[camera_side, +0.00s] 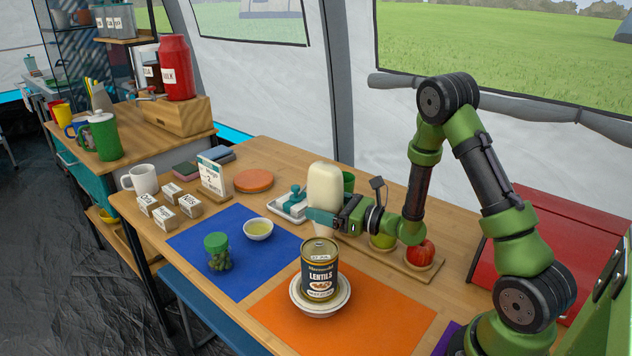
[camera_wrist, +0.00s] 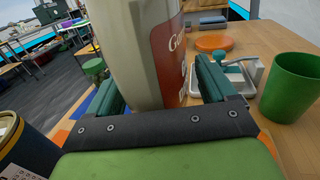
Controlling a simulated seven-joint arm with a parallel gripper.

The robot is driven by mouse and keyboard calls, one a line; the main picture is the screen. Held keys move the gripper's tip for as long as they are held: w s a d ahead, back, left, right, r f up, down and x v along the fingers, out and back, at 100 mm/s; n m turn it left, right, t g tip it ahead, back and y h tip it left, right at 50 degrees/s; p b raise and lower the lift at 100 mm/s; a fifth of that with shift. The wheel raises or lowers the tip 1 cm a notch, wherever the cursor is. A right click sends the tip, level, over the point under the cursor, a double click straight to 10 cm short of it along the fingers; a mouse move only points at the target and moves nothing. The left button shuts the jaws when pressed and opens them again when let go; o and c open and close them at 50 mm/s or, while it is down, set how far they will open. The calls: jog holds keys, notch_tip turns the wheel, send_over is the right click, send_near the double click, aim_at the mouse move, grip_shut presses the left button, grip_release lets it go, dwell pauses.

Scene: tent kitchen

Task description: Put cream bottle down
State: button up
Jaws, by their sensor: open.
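The cream bottle (camera_side: 325,183) is an upright, cream-white bottle near the middle of the table, behind the lentils can. In the wrist view the bottle (camera_wrist: 145,50) stands between my fingers, with part of a red-orange label showing on its right side. My gripper (camera_side: 322,216) reaches in from the right at the bottle's lower part. In the wrist view the teal fingers of my gripper (camera_wrist: 155,85) are open, one on each side of the bottle. The bottle's base is partly hidden by the fingers, so its contact with the table is hard to tell.
A lentils can (camera_side: 319,270) stands in a white bowl (camera_side: 320,297) on the orange mat (camera_side: 390,315), close in front. A green cup (camera_wrist: 291,88) and white dish (camera_side: 291,208) are near. Apples (camera_side: 420,254) sit on a board at right. The blue mat (camera_side: 205,240) holds a jar and small bowl.

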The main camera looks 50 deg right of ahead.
jog(key=c, duration=1.3)
jog(key=shift+r, duration=0.1)
grip_shut()
